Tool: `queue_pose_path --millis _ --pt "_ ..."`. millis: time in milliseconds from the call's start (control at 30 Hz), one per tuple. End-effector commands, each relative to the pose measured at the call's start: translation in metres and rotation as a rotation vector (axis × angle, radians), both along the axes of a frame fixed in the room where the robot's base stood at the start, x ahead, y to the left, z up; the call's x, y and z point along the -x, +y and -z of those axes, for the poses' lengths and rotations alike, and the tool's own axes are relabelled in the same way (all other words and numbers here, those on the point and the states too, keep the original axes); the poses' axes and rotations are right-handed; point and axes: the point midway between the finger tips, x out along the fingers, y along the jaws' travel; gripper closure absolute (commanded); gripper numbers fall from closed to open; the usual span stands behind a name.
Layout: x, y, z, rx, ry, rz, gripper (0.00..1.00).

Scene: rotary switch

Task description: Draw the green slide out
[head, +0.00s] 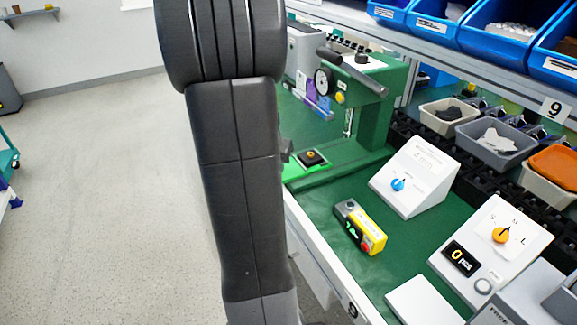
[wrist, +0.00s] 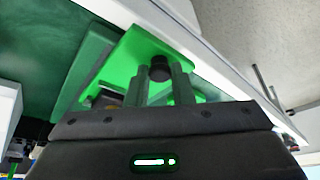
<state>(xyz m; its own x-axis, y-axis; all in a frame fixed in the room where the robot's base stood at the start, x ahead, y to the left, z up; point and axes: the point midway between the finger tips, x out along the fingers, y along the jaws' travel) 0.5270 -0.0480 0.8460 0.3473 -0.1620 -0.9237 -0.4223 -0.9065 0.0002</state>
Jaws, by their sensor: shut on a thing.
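The bright green slide (wrist: 132,55) shows in the wrist view as a flat plate with a dark round knob (wrist: 160,67) near its outer edge. My gripper (wrist: 161,78) is shut on the knob, with one grey finger on each side of it. In the head view the slide (head: 296,174) lies at the foot of a green press (head: 376,120), and a black block with a yellow top sits over it. My arm hides the knob and most of my gripper there.
A yellow and grey button box (head: 360,226), a white panel with a blue knob (head: 415,178) and one with an orange knob (head: 492,250) stand on the green bench mat. Blue bins (head: 500,30) line the shelf above. Open floor (head: 110,200) lies left of the bench.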

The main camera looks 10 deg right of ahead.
Motion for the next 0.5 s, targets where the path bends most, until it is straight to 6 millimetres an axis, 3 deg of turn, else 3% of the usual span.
queue_pose_path --millis 367,400,500 --pt "0.0014 0.0051 -0.0009 -0.003 -0.001 0.001 1.00" --pt "0.0014 0.0052 -0.0007 -0.003 -0.001 0.000 0.71" --pt "0.0014 0.0048 -0.0007 -0.002 -0.001 0.000 0.57"
